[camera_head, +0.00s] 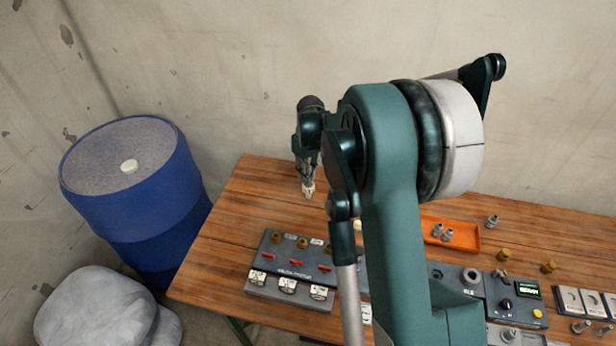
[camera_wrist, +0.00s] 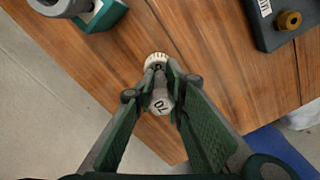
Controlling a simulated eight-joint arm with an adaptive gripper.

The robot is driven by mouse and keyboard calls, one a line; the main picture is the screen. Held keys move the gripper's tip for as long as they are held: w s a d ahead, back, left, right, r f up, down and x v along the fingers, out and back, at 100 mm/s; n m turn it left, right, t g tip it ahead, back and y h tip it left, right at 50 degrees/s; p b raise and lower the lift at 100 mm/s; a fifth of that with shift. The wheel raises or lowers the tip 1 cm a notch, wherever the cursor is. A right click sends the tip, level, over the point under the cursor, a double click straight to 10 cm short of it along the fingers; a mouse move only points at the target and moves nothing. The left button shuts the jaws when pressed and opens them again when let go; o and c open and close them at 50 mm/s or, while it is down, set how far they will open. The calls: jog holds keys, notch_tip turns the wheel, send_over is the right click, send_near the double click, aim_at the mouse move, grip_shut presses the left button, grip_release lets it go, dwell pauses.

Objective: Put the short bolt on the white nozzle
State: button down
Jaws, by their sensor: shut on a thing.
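My gripper (camera_wrist: 160,82) is shut on a grey bolt marked "70" (camera_wrist: 161,104), which I take to be the short bolt. In the wrist view, a pale ribbed round piece (camera_wrist: 155,58), apparently the white nozzle, shows at the fingertips, partly behind the bolt and fingers. I cannot tell whether the bolt touches it or is seated on it. In the head view, my gripper (camera_head: 308,184) points down over the back left of the table, with a whitish piece at its tip; the bolt is not distinct there.
A dark manifold panel (camera_head: 282,262) with brass caps and red handles stands in front of my gripper. An orange tray (camera_head: 467,238) holds grey fittings. A control box (camera_head: 515,300) is at right. A blue barrel (camera_head: 130,185) stands left.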

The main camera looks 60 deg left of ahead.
jog(key=shift+f, duration=0.15)
jog(key=c, duration=2.3)
grip_release()
jog(key=shift+r, duration=0.2)
jog(key=r, duration=1.2)
jog(key=shift+w, duration=0.2)
